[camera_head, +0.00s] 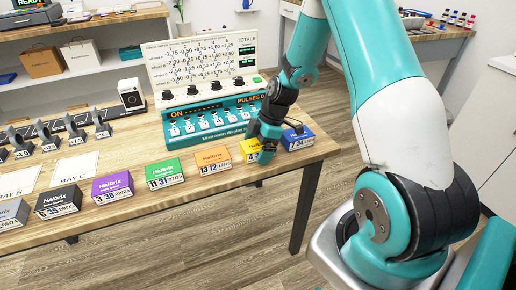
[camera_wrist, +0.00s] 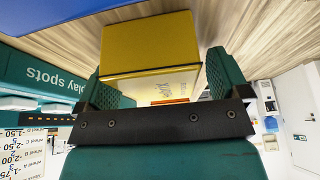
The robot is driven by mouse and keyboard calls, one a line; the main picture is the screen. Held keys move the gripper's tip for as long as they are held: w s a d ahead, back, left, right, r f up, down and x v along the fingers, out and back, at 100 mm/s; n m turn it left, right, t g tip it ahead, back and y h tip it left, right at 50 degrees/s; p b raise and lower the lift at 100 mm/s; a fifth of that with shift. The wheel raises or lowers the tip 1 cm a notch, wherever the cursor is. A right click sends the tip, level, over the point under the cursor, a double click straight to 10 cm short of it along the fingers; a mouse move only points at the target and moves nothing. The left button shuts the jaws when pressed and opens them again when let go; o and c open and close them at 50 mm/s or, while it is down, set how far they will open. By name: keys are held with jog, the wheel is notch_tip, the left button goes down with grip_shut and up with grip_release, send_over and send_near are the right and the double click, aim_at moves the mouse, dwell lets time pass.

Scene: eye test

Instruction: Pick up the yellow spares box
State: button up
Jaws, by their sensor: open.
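The yellow box (camera_head: 246,150) sits near the right end of the wooden table, partly hidden by my gripper (camera_head: 263,152). In the wrist view the yellow box (camera_wrist: 150,42) appears between the two green fingers of my gripper (camera_wrist: 160,70). The fingers are apart, one on each side of the box. I cannot tell whether either finger touches it. The box appears to rest on the table.
A blue box (camera_head: 298,138) stands close on the right, by the table edge. An orange box (camera_head: 213,160) stands to the left, then green (camera_head: 164,173), purple (camera_head: 112,187) and dark ones. A teal switch panel (camera_head: 213,118) stands behind.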

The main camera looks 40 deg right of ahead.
jog(key=c, duration=1)
jog(key=shift+c, duration=0.2)
